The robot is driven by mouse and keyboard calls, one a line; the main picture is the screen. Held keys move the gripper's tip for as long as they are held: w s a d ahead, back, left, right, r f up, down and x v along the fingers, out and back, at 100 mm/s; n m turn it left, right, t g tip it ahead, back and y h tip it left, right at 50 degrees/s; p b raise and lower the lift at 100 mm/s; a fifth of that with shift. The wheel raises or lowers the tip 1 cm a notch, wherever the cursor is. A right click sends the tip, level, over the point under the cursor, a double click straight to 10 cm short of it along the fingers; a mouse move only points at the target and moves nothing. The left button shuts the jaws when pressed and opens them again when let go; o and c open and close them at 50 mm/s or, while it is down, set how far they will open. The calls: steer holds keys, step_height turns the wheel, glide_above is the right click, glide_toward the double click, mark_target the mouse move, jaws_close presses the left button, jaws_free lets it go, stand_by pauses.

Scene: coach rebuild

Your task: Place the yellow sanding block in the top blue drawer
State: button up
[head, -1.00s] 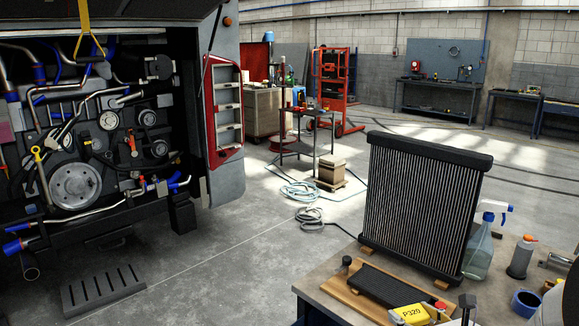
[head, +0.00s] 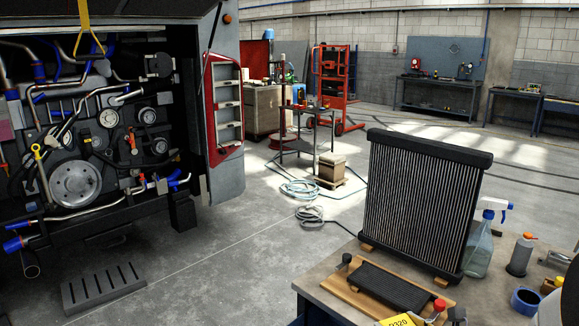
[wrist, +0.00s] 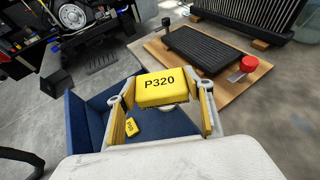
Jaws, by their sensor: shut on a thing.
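The yellow sanding block (wrist: 160,91), marked P320, is between the fingers of my gripper (wrist: 164,100) in the wrist view. My gripper is shut on it. In the head view only part of the yellow sanding block (head: 397,321) shows at the bottom edge. In the wrist view an open blue drawer (wrist: 82,125) lies below my gripper, and the block is over its far part and apart from its floor. A smaller-looking yellow block (wrist: 131,127) with dark lettering lies inside the drawer. The right part of the drawer is hidden by my gripper.
A wooden board (wrist: 240,82) with a black ribbed pad (wrist: 205,48) and a red knob (wrist: 249,64) lies just beyond the drawer. A radiator (head: 420,205), a spray bottle (head: 478,250) and a blue cup (head: 525,301) stand on the bench.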

steer(key=shift+w+a+r+n+y, duration=0.15)
steer(key=shift+a+r+n+y, duration=0.4)
steer(key=shift+a, duration=0.2)
steer(key=shift+w+a+f+n+g+y, duration=0.1)
steer(key=shift+a+f+n+g+y, duration=0.05)
steer(key=shift+a+n+g+y, duration=0.3)
steer(key=shift+a+f+n+g+y, duration=0.25)
steer(key=shift+a+f+n+y, duration=0.15)
steer(key=shift+a+y, duration=0.15)
steer(key=s+a+f+n+g+y, duration=0.1)
steer(key=f+n+g+y, duration=0.1)
steer(key=f, duration=0.3)
steer(key=s+a+f+n+g+y, duration=0.1)
steer(key=a+f+n, duration=0.1)
steer(key=f, duration=0.4)
steer(key=shift+s+a+f+g+y, duration=0.15)
steer(key=shift+s+f+g+y, duration=0.15)
steer(key=shift+s+g+y, duration=0.1)
steer(key=shift+r+n, duration=0.2)
steer(key=shift+n, duration=0.1)
stand_by(0.4)
